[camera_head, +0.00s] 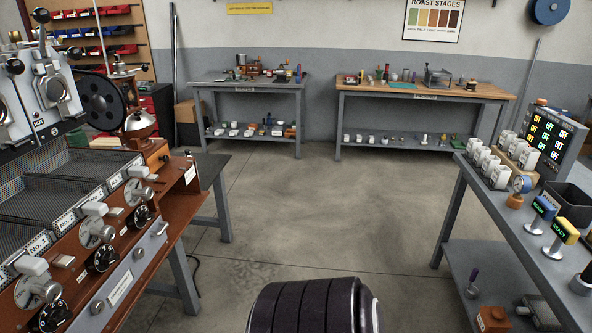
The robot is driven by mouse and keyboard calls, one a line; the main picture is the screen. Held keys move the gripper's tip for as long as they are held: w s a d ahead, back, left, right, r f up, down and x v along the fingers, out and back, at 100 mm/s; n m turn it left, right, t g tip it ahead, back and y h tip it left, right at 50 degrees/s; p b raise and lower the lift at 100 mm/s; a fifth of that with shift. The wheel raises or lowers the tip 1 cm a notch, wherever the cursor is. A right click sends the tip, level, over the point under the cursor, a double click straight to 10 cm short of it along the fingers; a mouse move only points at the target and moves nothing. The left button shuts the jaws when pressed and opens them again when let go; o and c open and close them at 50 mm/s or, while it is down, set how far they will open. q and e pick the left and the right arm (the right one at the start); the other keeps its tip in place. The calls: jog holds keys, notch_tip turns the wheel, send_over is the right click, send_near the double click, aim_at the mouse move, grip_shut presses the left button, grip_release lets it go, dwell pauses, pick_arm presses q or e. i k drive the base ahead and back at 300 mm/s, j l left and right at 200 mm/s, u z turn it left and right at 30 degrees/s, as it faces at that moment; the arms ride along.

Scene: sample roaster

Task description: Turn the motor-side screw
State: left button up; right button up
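The sample roaster (125,262) stands at the left, cut off by the picture's left edge. Its brown front carries several round metal dials with pale handles, such as the dial (95,233), and several black knobs, such as the knob (103,258). A light panel marked "MOT" or "HOT" (38,123) and a black wheel (101,100) are at its upper part. I cannot make out which part is the motor-side screw. Neither of my grippers is in view. A dark ribbed part of my own body shows at the bottom middle.
A grey bench (488,213) at the right holds white boxes (487,165), a display with "OFF" readouts (552,140) and "READY" signs. Two benches (247,85) (410,92) with small items stand along the back wall. The concrete floor (300,210) between is clear.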

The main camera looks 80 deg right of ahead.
aim_at(98, 306)
jog(key=z, duration=1.25)
jog(key=l+u, duration=0.4)
jog(key=l, duration=0.85)
jog(key=l+u, duration=0.35)
jog(key=l, duration=0.9)
